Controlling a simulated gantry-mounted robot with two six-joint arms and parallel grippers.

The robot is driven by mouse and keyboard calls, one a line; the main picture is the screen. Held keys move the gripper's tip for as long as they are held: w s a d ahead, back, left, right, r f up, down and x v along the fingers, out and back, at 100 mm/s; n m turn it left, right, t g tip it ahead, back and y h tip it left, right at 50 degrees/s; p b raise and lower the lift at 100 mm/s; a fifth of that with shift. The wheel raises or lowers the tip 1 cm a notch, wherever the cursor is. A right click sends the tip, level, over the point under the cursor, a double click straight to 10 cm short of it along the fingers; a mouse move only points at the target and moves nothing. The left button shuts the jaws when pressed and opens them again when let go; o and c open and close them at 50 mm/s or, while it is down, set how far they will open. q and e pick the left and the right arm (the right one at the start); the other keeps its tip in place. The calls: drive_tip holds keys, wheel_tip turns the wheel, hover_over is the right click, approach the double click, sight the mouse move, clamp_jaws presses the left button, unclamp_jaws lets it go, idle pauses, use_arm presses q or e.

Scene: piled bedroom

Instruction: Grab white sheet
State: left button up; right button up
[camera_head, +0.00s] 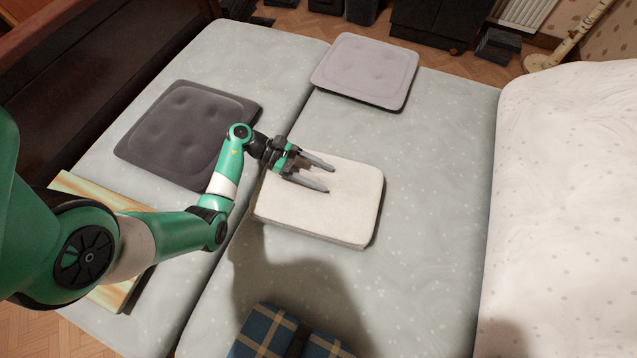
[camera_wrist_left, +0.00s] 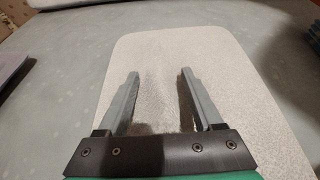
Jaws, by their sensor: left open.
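The white sheet appears as a folded, cushion-like white block (camera_head: 345,205) lying flat on the grey mattress in the head view. It fills much of the left wrist view (camera_wrist_left: 240,65) as a pale textured surface with rounded corners. My left gripper (camera_head: 331,179) is open, its two fingers over the white block. In the left wrist view the fingers (camera_wrist_left: 160,78) are spread apart with nothing held between them. I cannot tell whether the fingertips touch the surface. My right gripper is not in view.
A dark grey cushion (camera_head: 185,130) lies left of the white block, and a light lilac cushion (camera_head: 365,70) lies behind it. A blue plaid folded item (camera_head: 275,335) is at the front. A dotted white bed cover (camera_head: 570,200) rises at right. The mattress (camera_head: 440,190) between is clear.

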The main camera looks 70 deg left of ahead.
use_arm(q)
drive_tip(key=shift+a, duration=0.1)
clamp_jaws()
drive_tip(key=shift+r, duration=0.1)
idle(1.2)
